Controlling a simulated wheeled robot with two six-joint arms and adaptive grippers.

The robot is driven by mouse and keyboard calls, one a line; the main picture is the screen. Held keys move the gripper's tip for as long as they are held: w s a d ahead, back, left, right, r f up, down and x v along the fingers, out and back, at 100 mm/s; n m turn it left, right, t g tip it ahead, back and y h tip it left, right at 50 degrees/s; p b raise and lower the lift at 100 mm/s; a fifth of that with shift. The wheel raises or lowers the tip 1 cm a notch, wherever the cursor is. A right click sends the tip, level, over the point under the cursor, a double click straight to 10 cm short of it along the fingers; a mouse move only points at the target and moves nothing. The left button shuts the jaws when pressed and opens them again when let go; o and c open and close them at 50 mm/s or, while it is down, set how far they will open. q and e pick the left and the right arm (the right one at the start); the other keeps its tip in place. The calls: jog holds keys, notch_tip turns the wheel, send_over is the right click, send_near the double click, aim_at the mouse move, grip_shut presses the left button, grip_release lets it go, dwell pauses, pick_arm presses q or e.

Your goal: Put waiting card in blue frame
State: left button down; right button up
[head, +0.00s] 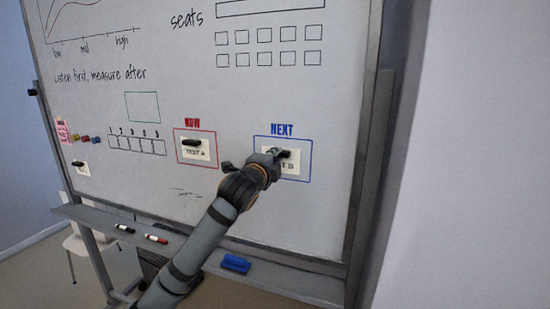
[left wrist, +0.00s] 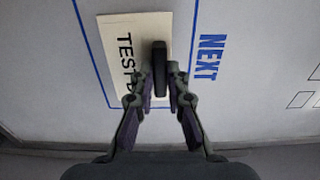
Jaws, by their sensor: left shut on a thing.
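A cream card reading TEST B (head: 290,168) lies flat against the whiteboard inside the blue frame (head: 311,160) marked NEXT. My left gripper (head: 279,156) is in front of the card and covers part of its lettering. In the left wrist view my left gripper (left wrist: 162,78) is shut on the black magnet bar (left wrist: 160,60) on the TEST B card (left wrist: 118,45). There the card shows within the blue frame's lines (left wrist: 91,62). My right gripper is in neither view.
A TEST A card (head: 190,154) with a black magnet sits in the red NOW frame (head: 215,150). A small card (head: 82,170) with a magnet is at lower left. The tray below holds markers (head: 156,239) and a blue eraser (head: 235,264).

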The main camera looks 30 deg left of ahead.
pick_arm(q)
jog(key=shift+w+a+p, duration=0.1)
jog(key=shift+w+p, duration=0.25)
jog(key=shift+w, duration=0.1)
dwell(0.4)
jog(key=c, duration=1.3)
grip_release()
jog(key=shift+o, duration=0.4)
jog(key=o, duration=0.4)
jog(key=shift+s, duration=0.1)
jog(key=b+v, duration=0.4)
jog(key=v, duration=0.3)
jog(key=shift+b, duration=0.4)
